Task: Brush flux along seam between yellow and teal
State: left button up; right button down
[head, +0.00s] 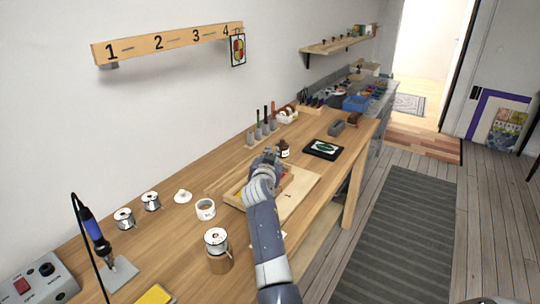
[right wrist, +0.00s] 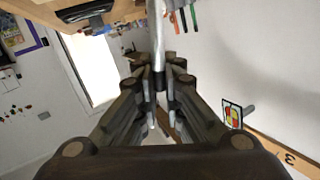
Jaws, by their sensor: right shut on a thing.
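My right gripper (head: 268,158) is over the wooden work board (head: 298,190) in the head view, and my forearm hides much of that board. In the right wrist view the right gripper (right wrist: 158,88) is shut on a thin grey metal rod (right wrist: 157,40), which looks like the flux brush's handle. The brush's tip cannot be made out. A small brown bottle (head: 284,149) with a pale label stands just beyond the gripper. The yellow and teal pieces and their seam cannot be made out behind my arm and gripper.
A soldering iron (head: 95,235) stands farther left. A black tray (head: 323,149) lies right of the bottle. A coloured card (head: 238,50) hangs on the wall.

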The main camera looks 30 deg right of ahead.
jog(key=shift+s+d+p, duration=0.35)
jog(key=shift+s+p, duration=0.05)
jog(key=shift+s, duration=0.5)
dwell(0.4)
